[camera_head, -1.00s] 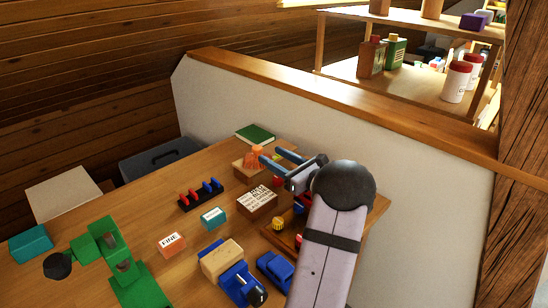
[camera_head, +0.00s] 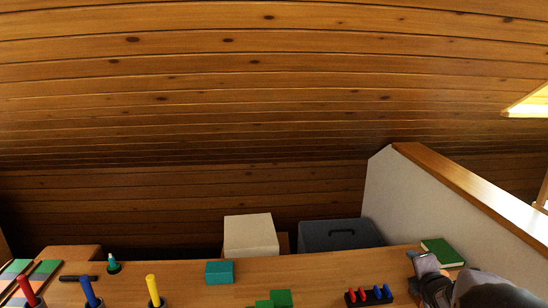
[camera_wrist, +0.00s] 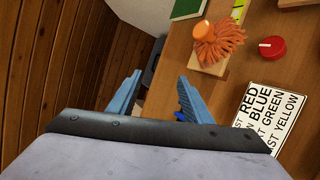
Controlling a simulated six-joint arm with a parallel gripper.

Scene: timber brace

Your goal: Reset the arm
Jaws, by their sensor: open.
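My gripper (camera_wrist: 157,88) shows in the wrist view with its two blue fingers apart and nothing between them. The fingers point toward the table's far edge. An orange mop-like brush (camera_wrist: 216,42) on a wooden block lies beyond and right of the fingers. In the head view my arm is at the bottom right corner, with the gripper (camera_head: 424,268) partly cut off and its fingertips unclear, near the green book (camera_head: 442,252).
A red knob (camera_wrist: 271,48) and a word card (camera_wrist: 268,118) lie right of the gripper. Red and blue pegs (camera_head: 369,295), a teal block (camera_head: 219,272) and coloured posts (camera_head: 154,291) stand on the table. A half wall (camera_head: 440,215) rises at right.

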